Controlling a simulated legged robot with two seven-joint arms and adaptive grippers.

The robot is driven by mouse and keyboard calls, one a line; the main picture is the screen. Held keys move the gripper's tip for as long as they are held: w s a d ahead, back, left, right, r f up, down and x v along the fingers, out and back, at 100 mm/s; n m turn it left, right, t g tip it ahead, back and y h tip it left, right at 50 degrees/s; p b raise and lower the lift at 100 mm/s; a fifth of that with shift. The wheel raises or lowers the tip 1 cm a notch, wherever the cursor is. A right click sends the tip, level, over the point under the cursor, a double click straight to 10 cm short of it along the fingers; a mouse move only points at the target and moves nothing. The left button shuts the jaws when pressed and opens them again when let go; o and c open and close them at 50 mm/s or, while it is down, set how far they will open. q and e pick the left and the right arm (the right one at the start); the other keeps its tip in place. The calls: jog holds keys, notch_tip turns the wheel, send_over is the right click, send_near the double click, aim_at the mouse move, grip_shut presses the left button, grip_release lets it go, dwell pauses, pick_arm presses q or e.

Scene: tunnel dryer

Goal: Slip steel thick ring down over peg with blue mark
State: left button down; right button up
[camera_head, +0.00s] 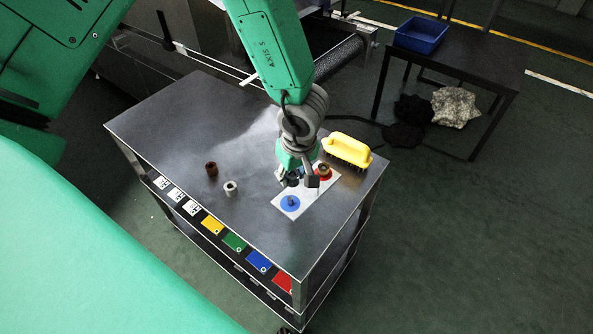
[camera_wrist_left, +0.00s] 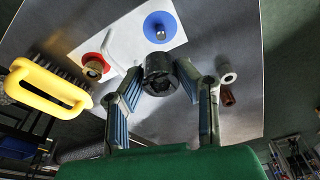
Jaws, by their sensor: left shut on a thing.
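My left gripper (camera_head: 302,182) is over the white plate on the cart top. In the left wrist view the gripper (camera_wrist_left: 160,90) is shut on a dark thick ring (camera_wrist_left: 158,65), which looks like the steel one. The blue mark (camera_head: 284,206) is a round disc on the white plate, with a short peg (camera_head: 291,201) standing up at its middle. In the left wrist view the bare peg (camera_wrist_left: 160,32) on the blue disc (camera_wrist_left: 151,20) shows beyond the ring, apart from it. My right gripper is not seen.
A brass-coloured ring (camera_head: 323,169) sits at the red mark (camera_head: 328,177). A yellow-handled brush (camera_head: 347,150) lies behind it. A pale grey ring (camera_head: 230,188) and a brown ring (camera_head: 211,169) stand on the cart top to the left. The left part of the cart top (camera_head: 160,125) is clear.

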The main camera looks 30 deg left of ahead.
pick_arm(q)
jog(key=shift+a, duration=0.4)
jog(key=shift+a+f, duration=0.1)
jog(key=shift+a, duration=0.3)
jog(key=shift+d+p, duration=0.2)
jog(key=shift+p, duration=0.35)
jog(key=b, duration=0.3)
send_over(291, 197)
notch_tip(291, 197, down, 4)
jog(key=shift+d, duration=0.15)
jog(key=shift+s+a+f, duration=0.1)
jog(key=shift+a+f, duration=0.4)
jog(key=shift+f, duration=0.4)
jog(key=shift+d+r, duration=0.1)
jog(key=shift+d, duration=0.4)
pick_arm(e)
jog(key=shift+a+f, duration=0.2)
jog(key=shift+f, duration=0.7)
pick_arm(q)
jog(key=shift+a, duration=0.1)
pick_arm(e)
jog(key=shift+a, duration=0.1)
